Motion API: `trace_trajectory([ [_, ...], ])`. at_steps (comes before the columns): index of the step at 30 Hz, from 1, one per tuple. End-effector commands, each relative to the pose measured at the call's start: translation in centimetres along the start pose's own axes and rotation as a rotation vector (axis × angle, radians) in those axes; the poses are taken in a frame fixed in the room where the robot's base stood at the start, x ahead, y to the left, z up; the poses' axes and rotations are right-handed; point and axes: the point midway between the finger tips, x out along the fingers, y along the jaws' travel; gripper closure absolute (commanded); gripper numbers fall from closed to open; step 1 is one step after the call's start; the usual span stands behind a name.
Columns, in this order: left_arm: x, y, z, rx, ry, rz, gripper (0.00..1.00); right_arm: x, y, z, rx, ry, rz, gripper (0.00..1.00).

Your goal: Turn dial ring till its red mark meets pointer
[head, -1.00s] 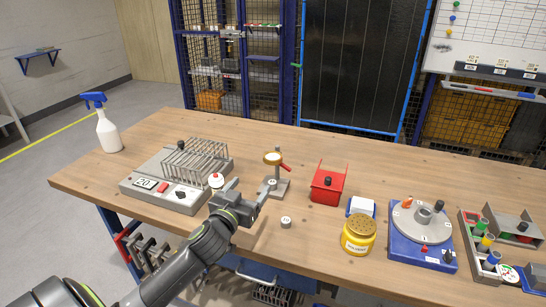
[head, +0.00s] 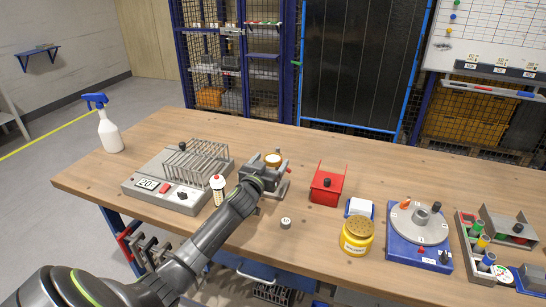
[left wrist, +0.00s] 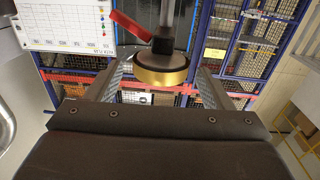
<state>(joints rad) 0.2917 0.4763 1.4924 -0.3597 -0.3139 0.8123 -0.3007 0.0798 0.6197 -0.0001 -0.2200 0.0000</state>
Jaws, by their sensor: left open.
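The dial has a brass ring (head: 273,158) around a pale face and sits on top of a small grey stand. A red arm (head: 289,169) sticks out at the stand's right; I cannot tell whether it is the pointer. My left gripper (head: 268,166) is at the dial, open. In the left wrist view the brass ring (left wrist: 162,77) lies between the two spread fingers (left wrist: 163,85), with a gap seeming to show on each side. The black hub and the red arm (left wrist: 130,25) show beyond it. I cannot make out the ring's red mark. My right gripper is not in view.
A red box (head: 327,186), yellow canister (head: 357,237) and blue-based turntable (head: 417,240) stand to the right. A small grey cylinder (head: 286,223) lies in front.

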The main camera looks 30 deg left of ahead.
Motion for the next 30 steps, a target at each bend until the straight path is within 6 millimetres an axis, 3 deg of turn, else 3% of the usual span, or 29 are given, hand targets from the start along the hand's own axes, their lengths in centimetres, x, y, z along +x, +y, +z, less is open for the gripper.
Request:
trace_trajectory([
  [8,2.4,0.0,0.0,-0.001,0.001,0.0,0.25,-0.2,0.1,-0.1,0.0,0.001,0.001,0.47],
  [20,2.8,0.0,0.0,0.0,0.0,0.0,0.25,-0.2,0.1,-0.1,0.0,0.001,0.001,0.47],
  [30,2.8,0.0,0.0,0.0,0.0,0.0,0.7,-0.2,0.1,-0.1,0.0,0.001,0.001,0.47],
])
